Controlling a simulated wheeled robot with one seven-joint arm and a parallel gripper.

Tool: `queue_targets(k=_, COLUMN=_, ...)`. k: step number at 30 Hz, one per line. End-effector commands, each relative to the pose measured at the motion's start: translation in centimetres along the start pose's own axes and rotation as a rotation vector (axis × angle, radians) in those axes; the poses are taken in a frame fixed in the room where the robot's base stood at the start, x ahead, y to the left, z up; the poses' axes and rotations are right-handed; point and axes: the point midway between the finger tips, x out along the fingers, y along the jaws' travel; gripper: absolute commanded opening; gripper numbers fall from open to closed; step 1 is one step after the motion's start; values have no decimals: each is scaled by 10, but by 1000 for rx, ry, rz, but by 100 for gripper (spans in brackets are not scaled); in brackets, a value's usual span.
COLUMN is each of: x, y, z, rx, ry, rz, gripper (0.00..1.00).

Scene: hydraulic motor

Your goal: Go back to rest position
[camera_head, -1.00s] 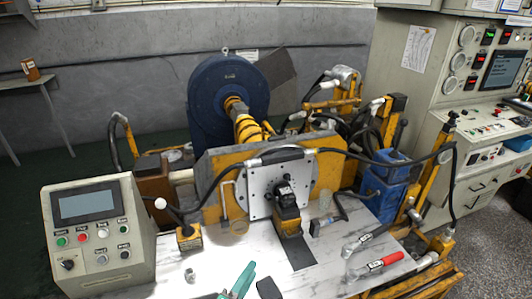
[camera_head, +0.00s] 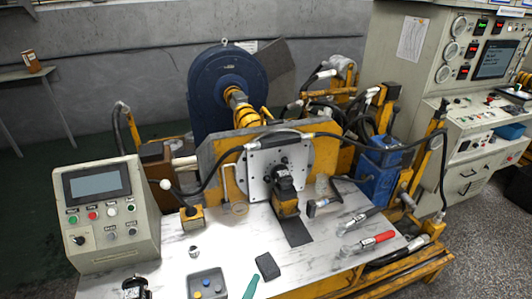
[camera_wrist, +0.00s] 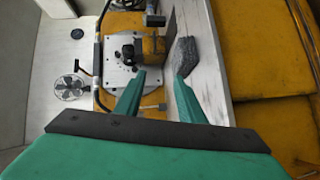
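My gripper (camera_wrist: 160,78) has two green fingers, seen from behind in the wrist view. The fingertips are apart and nothing shows held between them. In the head view only a small green piece of it (camera_head: 250,288) shows at the bottom edge. Beyond the fingers in the wrist view is the motor's grey face plate (camera_wrist: 120,60) with a black part on it. The same plate (camera_head: 258,172) stands upright in the head view, with a black and yellow block (camera_head: 285,192) in front of it.
A control box (camera_head: 105,215) stands at the left of the white table. A small black pad (camera_head: 267,266), a grey button box (camera_head: 207,285), a black and a red-handled tool (camera_head: 375,240) lie on the table. A blue container (camera_head: 380,170) and a large console (camera_head: 455,110) are at right.

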Motion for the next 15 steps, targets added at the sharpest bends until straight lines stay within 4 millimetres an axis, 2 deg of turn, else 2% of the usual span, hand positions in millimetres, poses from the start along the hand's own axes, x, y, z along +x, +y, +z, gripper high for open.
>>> queue_targets(k=5, x=-26, y=-31, z=22, rx=79, ry=48, rz=-88, gripper=36)
queue_targets(k=8, x=-49, y=-50, z=37, rx=155, ry=84, rz=-152, gripper=36)
queue_targets(k=12, x=-88, y=-69, z=60, rx=295, ry=129, rz=-242, gripper=36)
queue_targets(k=15, x=-118, y=-76, z=75, rx=403, ry=153, rz=-294, gripper=36)
